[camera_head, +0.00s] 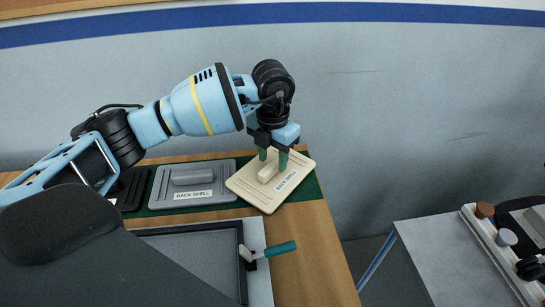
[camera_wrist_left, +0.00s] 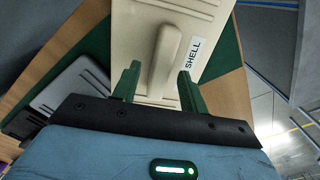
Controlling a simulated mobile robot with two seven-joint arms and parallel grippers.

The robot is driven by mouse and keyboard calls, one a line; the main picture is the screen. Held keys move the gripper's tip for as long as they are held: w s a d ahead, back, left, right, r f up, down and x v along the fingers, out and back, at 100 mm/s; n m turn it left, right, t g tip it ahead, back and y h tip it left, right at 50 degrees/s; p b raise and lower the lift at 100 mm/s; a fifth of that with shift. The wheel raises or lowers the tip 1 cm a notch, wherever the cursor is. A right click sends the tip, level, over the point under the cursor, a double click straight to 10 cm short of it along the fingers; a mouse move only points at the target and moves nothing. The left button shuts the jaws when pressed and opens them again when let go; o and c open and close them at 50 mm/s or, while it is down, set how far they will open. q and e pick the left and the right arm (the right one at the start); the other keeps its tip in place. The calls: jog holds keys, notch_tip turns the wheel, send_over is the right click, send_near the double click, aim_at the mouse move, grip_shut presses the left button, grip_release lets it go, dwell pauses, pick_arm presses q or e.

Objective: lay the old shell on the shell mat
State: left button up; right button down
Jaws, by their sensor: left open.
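A beige shell (camera_head: 254,189) with a raised grip bar and a label reading "BACK SHELL" is at the right end of the green mat (camera_head: 309,188), turned askew to it. I cannot tell if it lies fully flat. My left gripper (camera_head: 273,160) is open, pointing down over the beige shell. In the left wrist view its green fingertips (camera_wrist_left: 157,85) stand on either side of the lower end of the shell's (camera_wrist_left: 135,45) grip bar, with gaps showing. A grey shell (camera_head: 167,192), also labelled, lies on the mat to the left. My right gripper is not in view.
A black shell (camera_head: 128,190) is left of the grey one, partly hidden. A dark-rimmed tray (camera_head: 190,228) and a green-handled tool (camera_head: 278,250) are in front. A large dark shape (camera_head: 100,265) covers the lower left. A grey table (camera_head: 450,255) stands right, across a gap.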

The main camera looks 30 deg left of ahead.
aim_at(272, 163)
pick_arm(q)
notch_tip(272, 163, up, 13)
jog(key=shift+f, duration=0.15)
dwell(0.5)
